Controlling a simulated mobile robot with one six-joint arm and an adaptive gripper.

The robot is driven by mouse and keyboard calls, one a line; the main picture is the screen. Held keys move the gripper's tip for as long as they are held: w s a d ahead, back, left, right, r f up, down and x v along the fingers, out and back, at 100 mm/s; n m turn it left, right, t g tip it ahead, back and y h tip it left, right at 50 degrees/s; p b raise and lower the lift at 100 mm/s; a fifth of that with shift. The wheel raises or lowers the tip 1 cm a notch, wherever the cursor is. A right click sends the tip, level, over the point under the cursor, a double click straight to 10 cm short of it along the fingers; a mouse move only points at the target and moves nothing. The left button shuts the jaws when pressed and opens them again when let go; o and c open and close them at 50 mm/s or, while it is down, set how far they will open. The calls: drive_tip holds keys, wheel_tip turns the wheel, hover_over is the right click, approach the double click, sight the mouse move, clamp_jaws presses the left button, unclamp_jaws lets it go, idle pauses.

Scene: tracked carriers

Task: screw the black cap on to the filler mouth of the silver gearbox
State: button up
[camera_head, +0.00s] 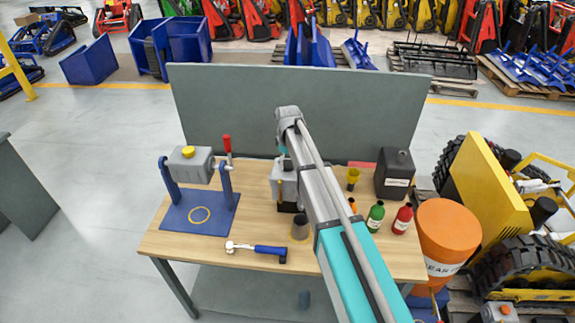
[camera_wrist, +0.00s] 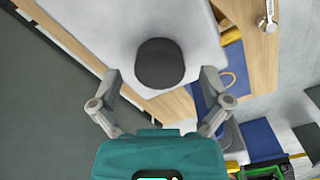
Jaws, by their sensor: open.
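The silver gearbox (camera_head: 281,172) stands at the middle of the bench, partly hidden behind my arm. Its pale top (camera_wrist: 105,25) fills much of the upper wrist view. The black cap (camera_wrist: 160,63) shows on that top, roughly upright. The filler mouth is not visible, and I cannot tell how the cap sits on it. My gripper (camera_wrist: 160,76) is open, with one finger on each side of the cap and a gap to it on both sides. In the head view my arm hides the cap and the fingers.
A grey unit with a yellow cap (camera_head: 188,152) hangs in a blue stand (camera_head: 200,212) at left. A ratchet (camera_head: 256,249) lies at the bench front. A green bottle (camera_head: 375,216), a red bottle (camera_head: 402,219) and a dark can (camera_head: 394,175) stand right. A grey panel (camera_head: 225,105) rises behind.

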drive_tip(key=n, duration=0.6)
idle(0.7)
drive_tip(key=c, duration=0.6)
drive_tip(key=shift+s, duration=0.2)
drive_tip(key=c, duration=0.7)
drive_tip(key=shift+o, duration=0.2)
drive_tip(key=m, duration=0.4)
drive_tip(key=shift+s+m, duration=0.1)
drive_tip(key=shift+m, duration=0.2)
drive_tip(key=m, duration=0.5)
drive_tip(key=shift+d, duration=0.1)
